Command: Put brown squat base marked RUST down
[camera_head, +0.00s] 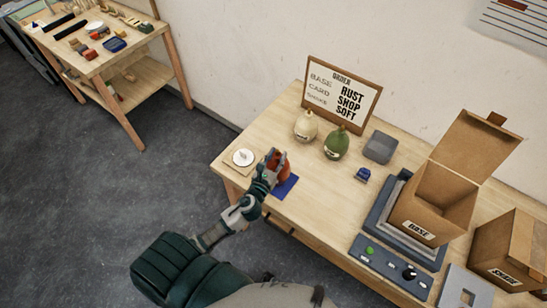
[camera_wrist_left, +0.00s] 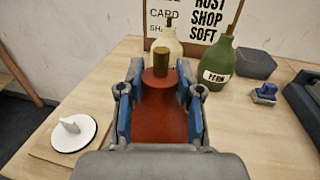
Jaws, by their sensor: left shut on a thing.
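The brown squat base (camera_head: 282,168) is between the fingers of my left gripper (camera_head: 276,164) at the left part of the workbench. In the left wrist view the reddish-brown base (camera_wrist_left: 160,105) stands upright, with a brass-coloured neck on top and blue-padded fingers of the left gripper (camera_wrist_left: 160,100) on both sides. Its label is not visible. A blue mat (camera_head: 286,186) lies beside and partly under the gripper in the head view. Whether the base touches the surface is hidden. My right gripper is not in view.
A cream base (camera_head: 305,127) and a green base (camera_head: 337,144) stand behind, before the order board (camera_head: 341,94). A white disc (camera_head: 243,157) lies left. A grey block (camera_head: 380,147), small blue object (camera_head: 362,175), open box (camera_head: 432,205) and control panel (camera_head: 391,267) are to the right.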

